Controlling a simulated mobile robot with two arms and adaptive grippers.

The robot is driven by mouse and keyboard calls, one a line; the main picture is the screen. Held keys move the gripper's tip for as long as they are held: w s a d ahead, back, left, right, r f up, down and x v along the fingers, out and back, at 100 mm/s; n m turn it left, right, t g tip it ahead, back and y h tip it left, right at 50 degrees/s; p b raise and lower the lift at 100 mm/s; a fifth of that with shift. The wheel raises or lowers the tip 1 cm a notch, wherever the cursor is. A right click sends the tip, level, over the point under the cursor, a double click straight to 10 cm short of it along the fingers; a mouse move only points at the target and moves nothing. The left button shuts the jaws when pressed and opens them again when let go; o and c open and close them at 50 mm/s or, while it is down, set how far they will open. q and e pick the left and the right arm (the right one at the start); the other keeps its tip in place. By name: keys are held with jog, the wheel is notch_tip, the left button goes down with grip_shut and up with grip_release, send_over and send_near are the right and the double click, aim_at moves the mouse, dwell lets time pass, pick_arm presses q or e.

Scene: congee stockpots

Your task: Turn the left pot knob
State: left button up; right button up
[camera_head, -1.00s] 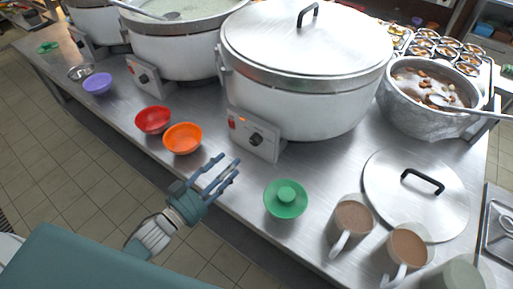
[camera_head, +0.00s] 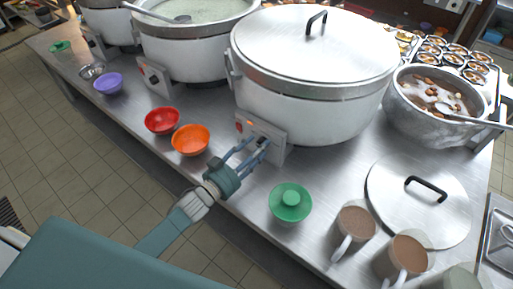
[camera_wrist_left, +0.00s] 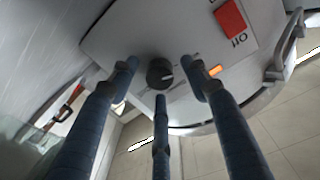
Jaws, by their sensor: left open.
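A large white pot with a lid (camera_head: 310,100) stands near the counter's middle, its control panel (camera_head: 274,146) facing the front edge. In the left wrist view its round black knob (camera_wrist_left: 159,72) sits on the pale panel beside a red switch (camera_wrist_left: 230,18) and a small lit orange light (camera_wrist_left: 215,71). My left gripper (camera_head: 255,149) is open in front of this panel, its fingers spread around the knob's position without visible contact. In the head view the fingers partly hide the knob. An open pot (camera_head: 195,45) with its own panel and knob (camera_head: 154,78) stands farther left.
Orange (camera_head: 190,139) and red (camera_head: 162,120) bowls sit left of my gripper. Another pot (camera_head: 105,20) stands far left.

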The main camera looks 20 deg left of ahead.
pick_arm(q)
jog(key=shift+c, duration=0.5)
jog(key=c, duration=1)
jog(key=shift+c, duration=0.2)
